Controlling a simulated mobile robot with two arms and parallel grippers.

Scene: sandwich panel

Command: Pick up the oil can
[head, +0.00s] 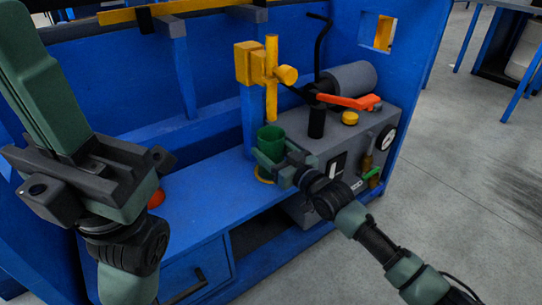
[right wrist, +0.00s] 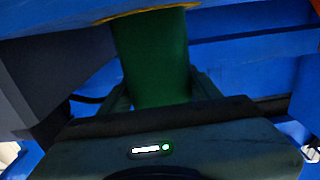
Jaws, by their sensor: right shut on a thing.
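The oil can shows as a green, open-topped cylinder (head: 270,139) at the left end of the grey panel box, under the yellow fitting. My right gripper (head: 272,166) reaches it from the lower right and is shut around its side.
The grey box (head: 350,140) carries a gauge (head: 388,138), a red-orange lever (head: 347,101) and a yellow knob (head: 349,118). A yellow valve-like fitting (head: 271,75) stands just above the can. The blue bench top (head: 205,205) is mostly clear. A red object (head: 156,198) sits beside my left arm.

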